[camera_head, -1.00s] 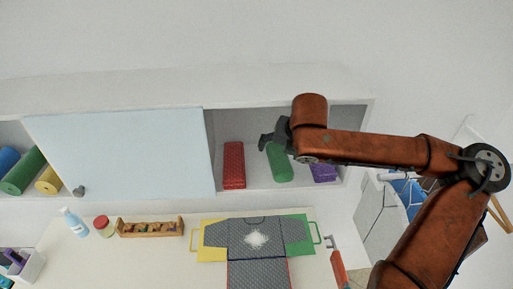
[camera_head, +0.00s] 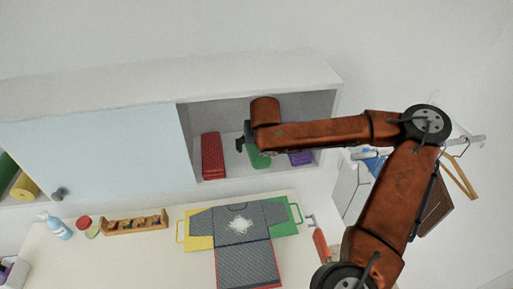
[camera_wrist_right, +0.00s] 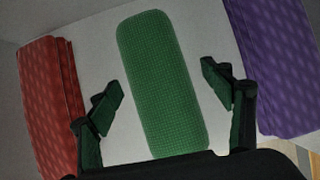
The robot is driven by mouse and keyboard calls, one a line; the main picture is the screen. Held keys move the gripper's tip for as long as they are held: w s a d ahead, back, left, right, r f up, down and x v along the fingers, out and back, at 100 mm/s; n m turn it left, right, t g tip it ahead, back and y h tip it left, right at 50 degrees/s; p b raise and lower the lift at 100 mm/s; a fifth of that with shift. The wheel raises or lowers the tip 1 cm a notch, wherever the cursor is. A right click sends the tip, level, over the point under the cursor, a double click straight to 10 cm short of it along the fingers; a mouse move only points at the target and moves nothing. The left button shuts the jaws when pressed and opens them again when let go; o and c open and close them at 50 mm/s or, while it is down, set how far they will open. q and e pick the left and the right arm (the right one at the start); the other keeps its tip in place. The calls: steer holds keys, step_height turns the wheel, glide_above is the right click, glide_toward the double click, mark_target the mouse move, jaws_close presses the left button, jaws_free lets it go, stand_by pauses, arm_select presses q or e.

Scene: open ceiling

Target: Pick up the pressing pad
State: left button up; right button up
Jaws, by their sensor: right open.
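A green, rounded pad with a waffle texture (camera_head: 260,159) lies on the floor of the open cabinet compartment. It seems to be the pressing pad, though no label shows. My right gripper (camera_head: 243,144) is in front of the compartment, and my arm hides part of the green pad in the head view. In the right wrist view the green pad (camera_wrist_right: 162,85) lies lengthwise between the two spread fingers of my right gripper (camera_wrist_right: 163,88). The fingers are open and a gap shows on each side of the pad. My left gripper is not in view.
A red folded cloth (camera_head: 212,156) lies left of the pad and a purple one (camera_head: 301,158) right. Below, the table (camera_head: 130,255) holds a grey shirt (camera_head: 238,225), wooden rack (camera_head: 136,224) and bottle (camera_head: 58,228).

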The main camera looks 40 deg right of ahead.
steer(key=shift+c, duration=0.3)
steer(key=c, duration=1.5)
